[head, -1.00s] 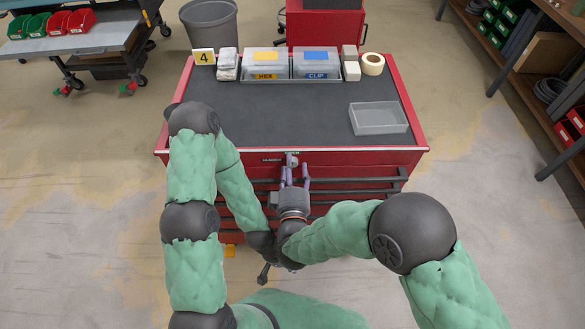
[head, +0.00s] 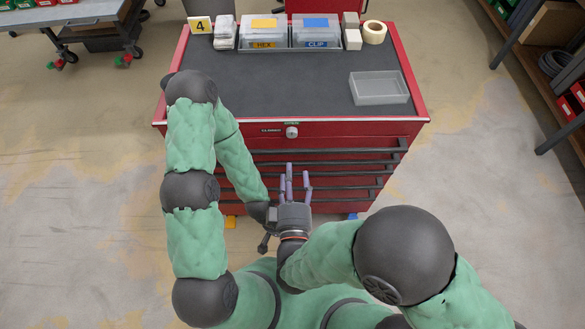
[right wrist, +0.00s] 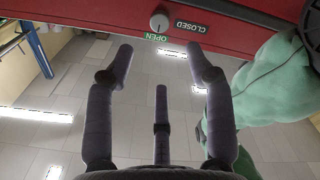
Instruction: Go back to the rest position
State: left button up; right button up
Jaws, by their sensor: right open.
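My right gripper (head: 294,172) is open and empty, its purple fingers spread in front of the red cabinet (head: 232,129). In the right wrist view, the fingers (right wrist: 160,62) are apart with nothing between them. A round grey knob (head: 292,132) on the cabinet's top front panel is beyond the fingertips and clear of them. The knob also shows in the right wrist view (right wrist: 159,22), with a green OPEN label below it and a dark CLOSED label to its right. My left arm is bent at the left; its dark gripper (head: 264,242) is partly hidden beside the right wrist, fingers unclear.
On the cabinet's dark top stand a number 4 sign (head: 200,25), clear bins labelled HEX (head: 264,35) and CLIP (head: 316,35), a tape roll (head: 374,32) and an empty clear tray (head: 379,88). Black drawer handles (head: 340,151) project below the knob. Floor is open on both sides.

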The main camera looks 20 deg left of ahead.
jog(key=shift+d, duration=0.1)
dwell(0.6)
jog(key=w+d+f+m+g+h+p, duration=0.1)
jog(key=w+d+f+m+g+p, duration=0.2)
jog(key=f, duration=0.4)
jog(key=w+d+f+m+g+h, duration=0.1)
jog(key=w+d+f+m+g, duration=0.25)
jog(key=d+f+g, duration=0.35)
pick_arm(q)
notch_tip(320, 180, up, 6)
jog(key=p, duration=0.2)
jog(key=shift+f+p, duration=0.2)
jog(key=shift+p, duration=0.1)
pick_arm(e)
jog(key=s+d+f+m+g+y, duration=0.1)
jog(key=s+d+f+m+g, duration=0.6)
jog(key=s+f, duration=0.4)
jog(key=shift+s+d+m, duration=0.2)
jog(key=shift+d+m, duration=0.25)
jog(key=shift+d, duration=0.7)
pick_arm(q)
jog(key=shift+c, duration=0.3)
pick_arm(e)
jog(key=shift+f, duration=0.1)
